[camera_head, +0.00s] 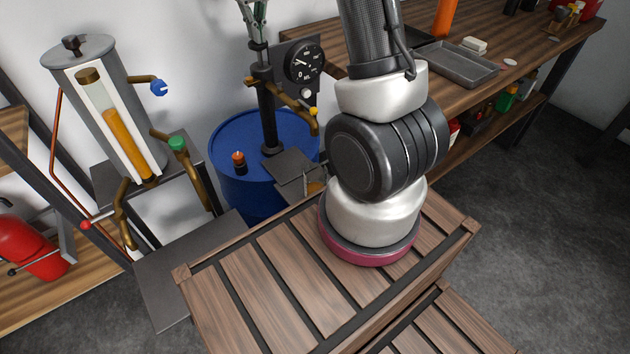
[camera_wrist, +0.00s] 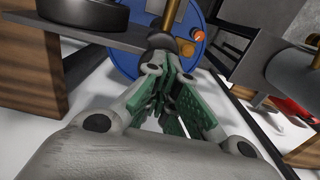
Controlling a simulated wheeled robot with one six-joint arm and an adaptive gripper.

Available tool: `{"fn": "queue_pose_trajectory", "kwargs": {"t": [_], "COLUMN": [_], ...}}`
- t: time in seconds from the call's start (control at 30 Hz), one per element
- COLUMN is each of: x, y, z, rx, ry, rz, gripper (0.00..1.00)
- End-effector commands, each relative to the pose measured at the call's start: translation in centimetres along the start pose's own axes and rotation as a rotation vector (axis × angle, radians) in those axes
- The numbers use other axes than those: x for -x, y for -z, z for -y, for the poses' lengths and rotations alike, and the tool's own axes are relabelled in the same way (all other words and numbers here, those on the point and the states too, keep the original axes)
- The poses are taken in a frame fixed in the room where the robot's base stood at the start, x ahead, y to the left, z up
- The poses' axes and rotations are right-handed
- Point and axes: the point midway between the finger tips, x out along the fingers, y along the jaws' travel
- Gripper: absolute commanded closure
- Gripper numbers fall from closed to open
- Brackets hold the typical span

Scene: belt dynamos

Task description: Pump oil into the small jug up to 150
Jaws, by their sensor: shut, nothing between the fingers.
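A blue oil drum (camera_head: 228,172) stands at the middle back with a dark upright pump column (camera_head: 267,118) on top. A round black dial (camera_head: 303,63) with a pale needle is mounted beside the column; its numbers are too small to read. A brass spout (camera_head: 290,95) points right over a dark plate (camera_head: 289,168). A small metallic vessel (camera_head: 314,187), perhaps the small jug, shows at the plate's right edge, partly hidden by my arm. My gripper (camera_head: 256,28) is at the top of the pump column, shut and empty. Its green-padded fingers (camera_wrist: 165,88) come together in the wrist view.
A grey tank (camera_head: 85,75) with an amber sight glass and coloured valves stands left, above a dark shelf (camera_head: 185,265). A workbench (camera_head: 540,50) with a metal tray (camera_head: 459,62) is at the right. A wooden slatted surface (camera_head: 290,290) fills the front.

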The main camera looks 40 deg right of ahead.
Motion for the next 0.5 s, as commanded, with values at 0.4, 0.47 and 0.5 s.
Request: {"fn": "queue_pose_trajectory", "kwargs": {"t": [0.4,0.47,0.5], "x": [4.2,4.6,4.8], "y": [0.1,0.1,0.0], "z": [0.0,0.0,0.0], "rx": [0.0,0.0,0.0], "ry": [0.0,0.0,0.0], "rz": [-0.004,-0.004,-0.003], "gripper": [1.0,1.0,1.0]}}
